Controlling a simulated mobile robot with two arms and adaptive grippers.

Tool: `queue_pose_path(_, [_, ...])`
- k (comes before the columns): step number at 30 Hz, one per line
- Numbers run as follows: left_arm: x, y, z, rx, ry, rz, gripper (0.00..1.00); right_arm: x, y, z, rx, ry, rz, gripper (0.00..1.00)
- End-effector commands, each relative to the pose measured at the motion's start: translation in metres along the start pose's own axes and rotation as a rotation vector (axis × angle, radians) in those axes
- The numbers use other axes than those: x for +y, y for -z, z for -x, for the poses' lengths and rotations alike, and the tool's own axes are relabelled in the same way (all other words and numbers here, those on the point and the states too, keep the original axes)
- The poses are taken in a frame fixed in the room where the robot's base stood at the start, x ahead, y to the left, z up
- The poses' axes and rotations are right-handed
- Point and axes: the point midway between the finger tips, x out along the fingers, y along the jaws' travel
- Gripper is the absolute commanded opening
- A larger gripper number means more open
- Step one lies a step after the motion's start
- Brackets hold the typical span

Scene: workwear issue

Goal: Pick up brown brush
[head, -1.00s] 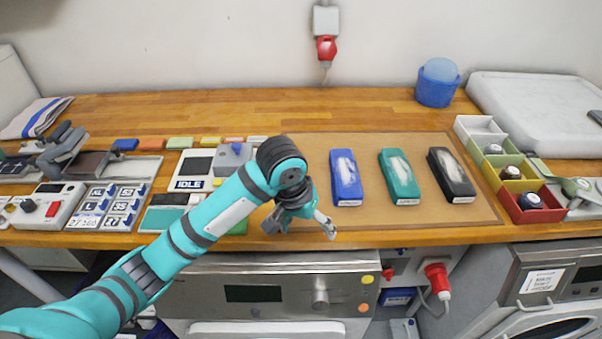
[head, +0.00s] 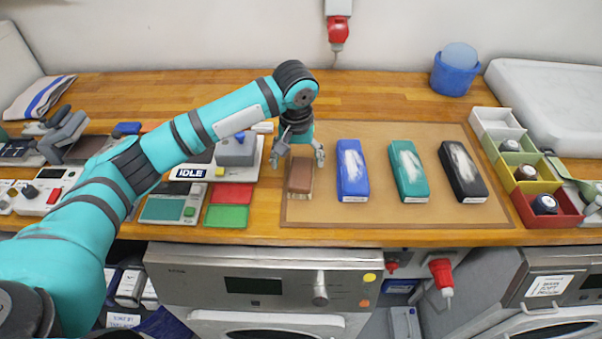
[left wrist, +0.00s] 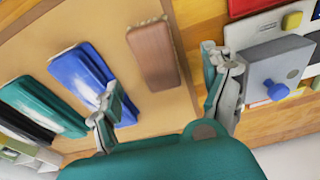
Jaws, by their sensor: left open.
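The brown brush (head: 300,175) lies on the tan mat (head: 430,212) near its left edge, bristles at the bottom, in the head view. It also shows in the left wrist view (left wrist: 153,55), between and beyond the fingertips. My left gripper (head: 297,156) is open and empty, just behind and above the brush, its fingers apart on either side. The gripper (left wrist: 165,105) does not appear to touch the brush in the left wrist view. My right gripper is not in view.
A blue brush (head: 352,170), a green brush (head: 408,171) and a black brush (head: 462,171) lie in a row to the right. A grey device with a knob (head: 236,150) stands left of my gripper. Coloured bins (head: 557,219) stand at the right.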

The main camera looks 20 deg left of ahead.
Motion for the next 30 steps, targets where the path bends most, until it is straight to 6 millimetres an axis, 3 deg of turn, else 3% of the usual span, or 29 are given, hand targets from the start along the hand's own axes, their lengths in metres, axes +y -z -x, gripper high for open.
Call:
queue_pose_path(3, [0.0,0.0,-0.016,0.0,0.001,0.001,0.83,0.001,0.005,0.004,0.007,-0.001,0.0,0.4])
queue_pose_path(11, [0.002,0.002,-0.034,-0.002,0.001,-0.001,0.83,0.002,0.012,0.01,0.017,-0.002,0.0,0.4])
queue_pose_path(19, [0.005,0.005,-0.071,0.001,0.001,-0.001,0.83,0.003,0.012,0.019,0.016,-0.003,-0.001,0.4])
queue_pose_path(27, [0.005,0.004,-0.077,0.002,0.0,-0.002,0.83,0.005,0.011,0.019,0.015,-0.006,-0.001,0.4])
queue_pose_path(30, [0.005,0.004,-0.077,0.002,0.0,-0.002,0.72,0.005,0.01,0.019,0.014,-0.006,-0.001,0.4])
